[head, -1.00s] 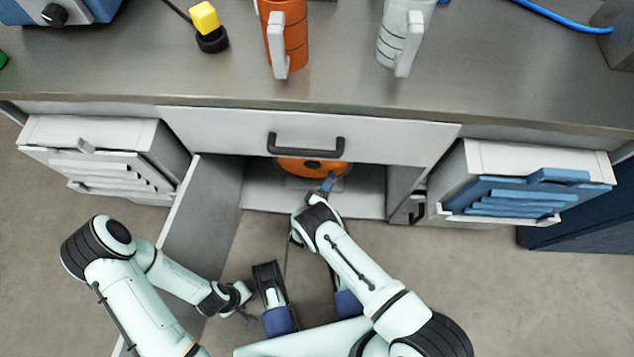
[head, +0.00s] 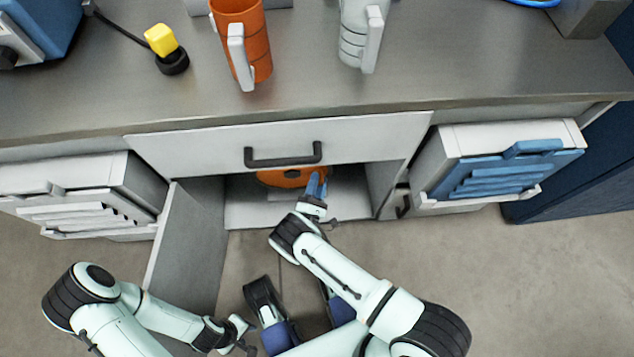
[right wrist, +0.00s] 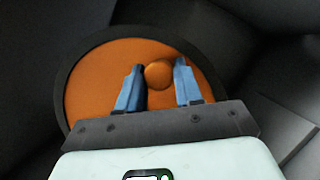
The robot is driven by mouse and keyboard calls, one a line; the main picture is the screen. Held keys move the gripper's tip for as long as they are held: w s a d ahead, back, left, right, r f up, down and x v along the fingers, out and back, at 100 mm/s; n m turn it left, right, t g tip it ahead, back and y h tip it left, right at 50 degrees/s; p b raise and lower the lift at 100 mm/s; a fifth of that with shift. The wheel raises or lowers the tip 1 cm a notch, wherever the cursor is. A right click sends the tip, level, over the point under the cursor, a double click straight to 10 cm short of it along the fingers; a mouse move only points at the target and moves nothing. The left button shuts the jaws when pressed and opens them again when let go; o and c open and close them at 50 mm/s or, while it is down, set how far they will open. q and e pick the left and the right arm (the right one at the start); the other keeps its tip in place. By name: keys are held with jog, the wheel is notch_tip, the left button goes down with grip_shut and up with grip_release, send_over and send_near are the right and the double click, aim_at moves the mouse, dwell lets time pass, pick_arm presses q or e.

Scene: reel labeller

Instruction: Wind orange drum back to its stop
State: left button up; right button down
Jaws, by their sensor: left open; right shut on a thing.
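The orange drum (head: 284,178) sits inside the open cabinet under the bench, partly hidden by the drawer front above it. In the right wrist view the drum (right wrist: 100,78) is an orange disc with a dark rim and a round orange knob (right wrist: 158,73). My right gripper (head: 316,184) reaches into the cabinet at the drum. In the right wrist view its blue fingers (right wrist: 159,80) stand on both sides of the knob and are shut on it. My left gripper (head: 246,335) is open and empty, low in front of the open cabinet door.
The open cabinet door (head: 186,250) stands out on the left. A closed drawer with a dark handle (head: 283,155) is above the drum. An orange mug (head: 241,40), a grey mug (head: 362,35) and a yellow button (head: 161,40) stand on the bench.

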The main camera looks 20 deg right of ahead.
jog(key=shift+a, duration=0.1)
dwell(0.3)
jog(key=c, duration=0.8)
grip_release()
